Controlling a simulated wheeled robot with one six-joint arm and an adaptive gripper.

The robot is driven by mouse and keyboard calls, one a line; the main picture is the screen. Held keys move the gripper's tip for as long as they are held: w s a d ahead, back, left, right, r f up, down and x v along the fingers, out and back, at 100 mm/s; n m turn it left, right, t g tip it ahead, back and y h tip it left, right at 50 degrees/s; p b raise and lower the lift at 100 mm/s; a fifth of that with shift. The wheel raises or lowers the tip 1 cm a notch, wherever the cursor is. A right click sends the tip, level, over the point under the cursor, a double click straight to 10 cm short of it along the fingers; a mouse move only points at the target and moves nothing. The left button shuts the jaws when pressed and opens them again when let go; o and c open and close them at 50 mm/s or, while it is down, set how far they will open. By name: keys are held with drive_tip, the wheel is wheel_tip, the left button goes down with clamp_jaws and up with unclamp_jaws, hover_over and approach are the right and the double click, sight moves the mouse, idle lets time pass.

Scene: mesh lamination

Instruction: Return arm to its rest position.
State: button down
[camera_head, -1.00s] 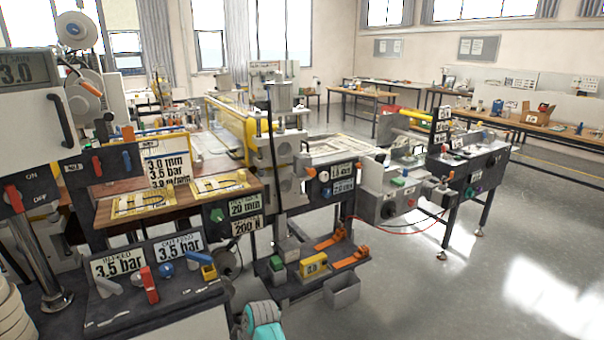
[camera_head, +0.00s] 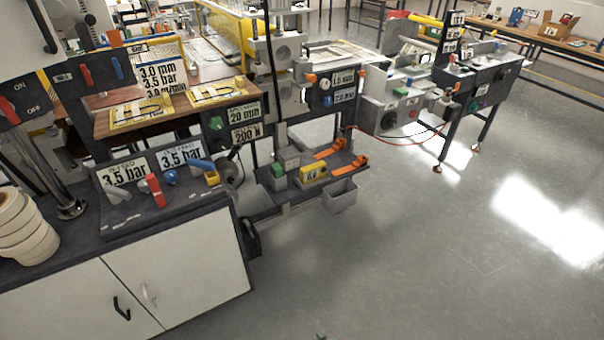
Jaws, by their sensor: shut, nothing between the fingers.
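My arm and gripper cannot be made out in the head view. Only a tiny dark shape (camera_head: 320,336) pokes in at the bottom edge, too small to tell what it is. The arm's rest position cannot be judged from here.
A white cabinet (camera_head: 185,275) with a dark top stands at the lower left, with white rolls (camera_head: 22,228) on it. The laminating machine's control panel (camera_head: 335,88) and a low shelf (camera_head: 318,178) with a grey bin (camera_head: 340,195) are beyond. The grey floor (camera_head: 430,260) at right is clear.

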drive_tip(key=s+d+r+m+t, duration=0.1)
drive_tip(key=s+d+r, duration=0.2)
drive_tip(key=s, duration=0.3)
drive_tip(key=s+d+r+m+t+h, duration=0.1)
drive_tip(key=s+d+r+m, duration=0.15)
drive_tip(key=s, duration=0.35)
drive_tip(key=s+d+r+m+t, duration=0.1)
drive_tip(key=s+d+r, duration=0.25)
drive_tip(key=s, duration=0.35)
drive_tip(key=s+d+r+m+t, duration=0.1)
drive_tip(key=s+r, duration=0.3)
drive_tip(key=r, duration=0.3)
drive_tip(key=s+d+r+m+t+h, duration=0.1)
drive_tip(key=s+r, duration=0.4)
drive_tip(key=r, duration=0.3)
drive_tip(key=s+d+r+m+t+h, duration=0.1)
drive_tip(key=s+r+m, duration=0.1)
drive_tip(key=s+r, duration=0.2)
wheel_tip(320, 180, up, 4)
drive_tip(key=shift+s+d+f+t, duration=0.1)
drive_tip(key=shift+s+d+t, duration=0.2)
drive_tip(key=shift+d, duration=0.1)
